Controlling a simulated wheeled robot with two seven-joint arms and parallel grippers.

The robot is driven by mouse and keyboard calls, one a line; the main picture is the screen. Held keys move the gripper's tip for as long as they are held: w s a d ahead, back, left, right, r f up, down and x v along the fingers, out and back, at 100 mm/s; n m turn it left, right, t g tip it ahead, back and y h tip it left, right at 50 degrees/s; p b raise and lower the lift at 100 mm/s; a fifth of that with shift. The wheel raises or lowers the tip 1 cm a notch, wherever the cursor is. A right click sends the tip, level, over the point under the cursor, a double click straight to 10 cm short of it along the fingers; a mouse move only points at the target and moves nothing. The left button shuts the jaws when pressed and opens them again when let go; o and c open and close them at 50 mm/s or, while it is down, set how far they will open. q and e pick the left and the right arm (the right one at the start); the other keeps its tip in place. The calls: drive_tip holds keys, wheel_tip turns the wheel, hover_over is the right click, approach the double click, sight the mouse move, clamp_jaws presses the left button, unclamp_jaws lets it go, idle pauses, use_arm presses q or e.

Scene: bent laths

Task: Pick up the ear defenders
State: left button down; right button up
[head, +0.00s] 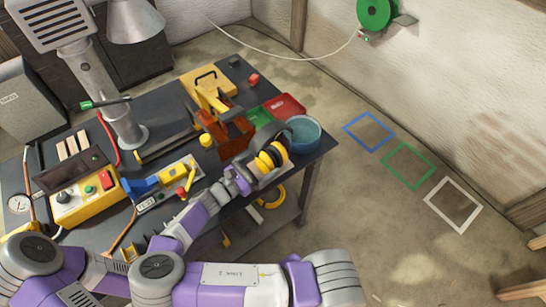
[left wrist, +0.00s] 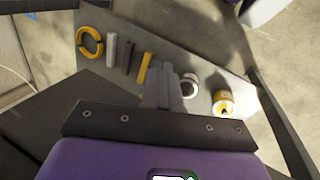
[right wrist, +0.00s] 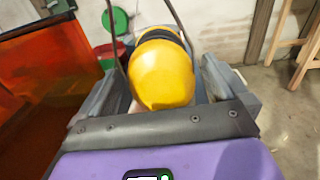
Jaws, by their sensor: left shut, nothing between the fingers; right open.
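The ear defenders (head: 275,153) have yellow cups and a dark headband. They are at the bench's right end, in front of the teal bucket. My right gripper (head: 260,165) is right at them. In the right wrist view a yellow cup of the ear defenders (right wrist: 162,75) sits between the open, spread fingers of my right gripper (right wrist: 165,85). I cannot tell whether either finger touches it. My left gripper (left wrist: 168,72) is shut and empty in the left wrist view, over a lower shelf. I cannot make it out in the head view.
A teal bucket (head: 305,131), a red tray (head: 285,105) and a green tray (head: 260,118) stand close behind. An orange-brown stand (head: 232,137) is to the left, showing as an orange panel (right wrist: 35,80). The shelf (left wrist: 205,75) holds a yellow ring (left wrist: 90,42) and cans.

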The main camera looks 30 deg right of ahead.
sight(273, 156)
drive_tip(key=d, duration=0.5)
drive_tip(key=shift+w+b, duration=0.3)
drive_tip(key=shift+w, duration=0.1)
drive_tip(key=c, duration=1.2)
